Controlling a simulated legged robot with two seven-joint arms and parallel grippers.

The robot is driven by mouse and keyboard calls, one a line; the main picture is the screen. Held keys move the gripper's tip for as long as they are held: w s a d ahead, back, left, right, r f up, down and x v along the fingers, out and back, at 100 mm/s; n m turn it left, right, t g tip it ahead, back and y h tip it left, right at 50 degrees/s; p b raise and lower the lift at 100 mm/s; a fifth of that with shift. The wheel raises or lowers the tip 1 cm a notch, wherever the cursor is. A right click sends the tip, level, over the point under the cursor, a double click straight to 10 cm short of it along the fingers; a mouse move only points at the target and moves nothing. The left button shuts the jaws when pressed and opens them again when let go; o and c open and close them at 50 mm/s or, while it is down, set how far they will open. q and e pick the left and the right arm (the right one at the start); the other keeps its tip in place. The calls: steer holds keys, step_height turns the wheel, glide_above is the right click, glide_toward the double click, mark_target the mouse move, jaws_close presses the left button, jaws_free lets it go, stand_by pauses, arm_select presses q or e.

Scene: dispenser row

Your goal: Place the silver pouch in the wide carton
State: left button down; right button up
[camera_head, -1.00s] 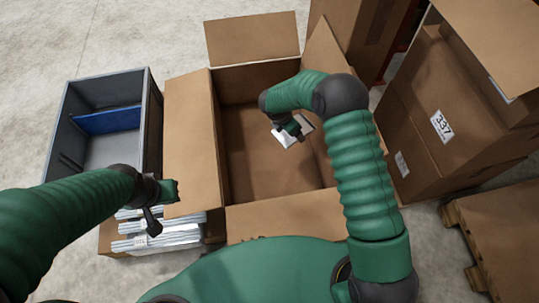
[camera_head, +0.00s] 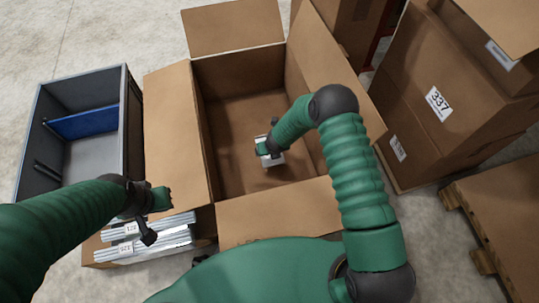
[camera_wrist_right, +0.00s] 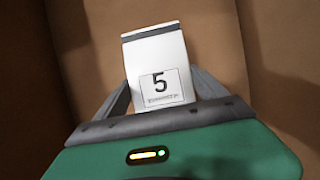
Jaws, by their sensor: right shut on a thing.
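The silver pouch (camera_wrist_right: 158,65) is pale with a label reading 5, held between the two fingers of my right gripper (camera_wrist_right: 160,88) in the right wrist view. In the head view my right gripper (camera_head: 268,147) is inside the open wide carton (camera_head: 178,135), and part of the pouch (camera_head: 273,160) shows below it. I cannot tell whether the pouch touches the carton floor. My left gripper (camera_head: 155,215) is beside the carton's left flap, above flat packets; its jaw opening is unclear.
A grey tote (camera_head: 92,158) with a blue divider (camera_head: 85,122) stands left of the carton. Stacked silvery packets (camera_head: 145,245) lie at its lower left. Closed boxes labelled 337 (camera_head: 425,115) and a wooden pallet (camera_head: 495,225) stand at right. The carton's flaps stand open.

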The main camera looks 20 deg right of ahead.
step_height(320, 180, down, 2)
steer(key=shift+f+b, duration=0.2)
steer(key=shift+b, duration=0.15)
arm_select(q)
steer(key=shift+f, duration=0.65)
arm_select(e)
steer(key=shift+r, duration=0.1)
steer(key=shift+f+b, duration=0.6)
steer(key=shift+b, duration=0.1)
arm_select(q)
steer(key=shift+f, duration=0.7)
arm_select(e)
steer(key=o, duration=1.3)
